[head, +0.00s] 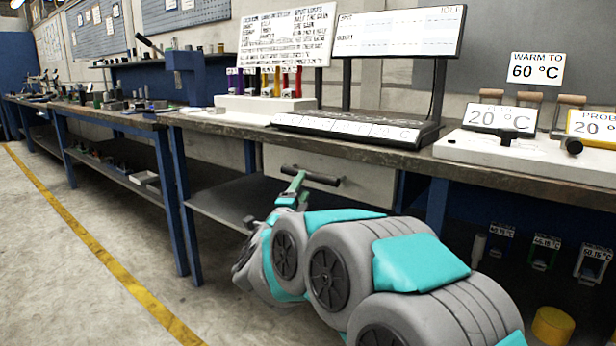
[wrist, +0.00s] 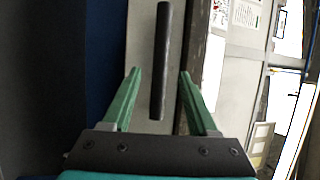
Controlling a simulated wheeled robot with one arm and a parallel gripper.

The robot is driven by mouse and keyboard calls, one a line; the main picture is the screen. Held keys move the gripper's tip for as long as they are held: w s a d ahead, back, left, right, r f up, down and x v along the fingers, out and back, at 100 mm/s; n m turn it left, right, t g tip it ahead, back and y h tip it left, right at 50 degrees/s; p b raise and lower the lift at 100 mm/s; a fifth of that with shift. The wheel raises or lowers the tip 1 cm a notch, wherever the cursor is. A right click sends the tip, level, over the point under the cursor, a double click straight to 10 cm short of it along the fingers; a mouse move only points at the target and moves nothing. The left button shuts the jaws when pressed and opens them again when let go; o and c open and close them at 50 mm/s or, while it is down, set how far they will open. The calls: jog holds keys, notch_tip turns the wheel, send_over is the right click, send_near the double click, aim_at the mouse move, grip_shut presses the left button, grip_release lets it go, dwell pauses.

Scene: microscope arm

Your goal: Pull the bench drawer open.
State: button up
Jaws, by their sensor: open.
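The bench drawer (head: 345,200) has a pale grey front under the workbench top and looks shut. Its black bar handle (head: 311,176) runs across the upper part of the front. My gripper (head: 296,183) is just in front of the drawer, close to the left end of the handle in the head view. In the wrist view my gripper (wrist: 158,95) is open, with one green finger on each side of the handle (wrist: 160,60). The lower end of the handle lies between the fingers. I see no finger touching it. The drawer front (wrist: 138,60) also shows there.
The workbench top (head: 400,158) overhangs the drawer and carries a monitor, a rack of coloured tools and white blocks. A blue bench leg (head: 185,215) and a low shelf (head: 235,198) are left of the drawer. The floor (head: 70,265) at left is clear.

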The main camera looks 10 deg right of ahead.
aim_at(307, 178)
jog(key=shift+x, duration=3.2)
jog(key=shift+c, duration=0.3)
grip_shut()
